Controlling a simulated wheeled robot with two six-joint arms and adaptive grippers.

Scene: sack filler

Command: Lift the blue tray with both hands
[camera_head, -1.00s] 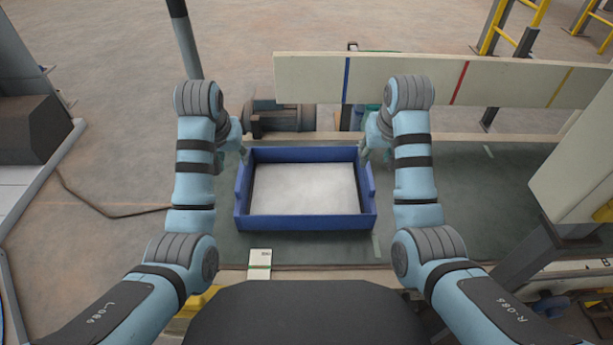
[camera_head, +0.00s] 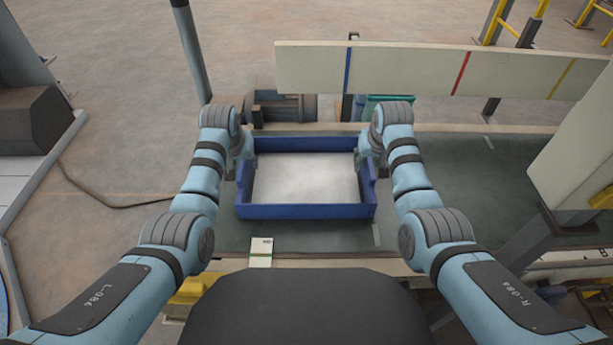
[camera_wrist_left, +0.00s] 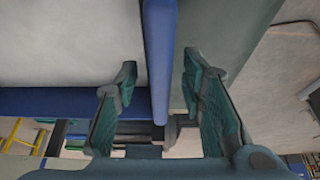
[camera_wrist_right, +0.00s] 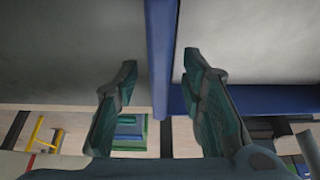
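The blue tray (camera_head: 305,212) lies on the dark green bench surface, with a pale grey-white inside. My left gripper (camera_head: 247,158) is at its left side wall and my right gripper (camera_head: 366,158) at its right side wall. In the left wrist view the open fingers (camera_wrist_left: 157,85) stand on either side of the tray's blue wall (camera_wrist_left: 160,50), with gaps on both sides. In the right wrist view the open fingers (camera_wrist_right: 158,80) likewise straddle the opposite wall (camera_wrist_right: 161,45), apart from it. The fingertips are mostly hidden in the head view.
A cream board (camera_head: 420,70) with coloured stripes runs behind the tray. A small white-green card (camera_head: 261,252) lies in front. A cream panel (camera_head: 575,160) stands at right. The bench right of the tray is clear.

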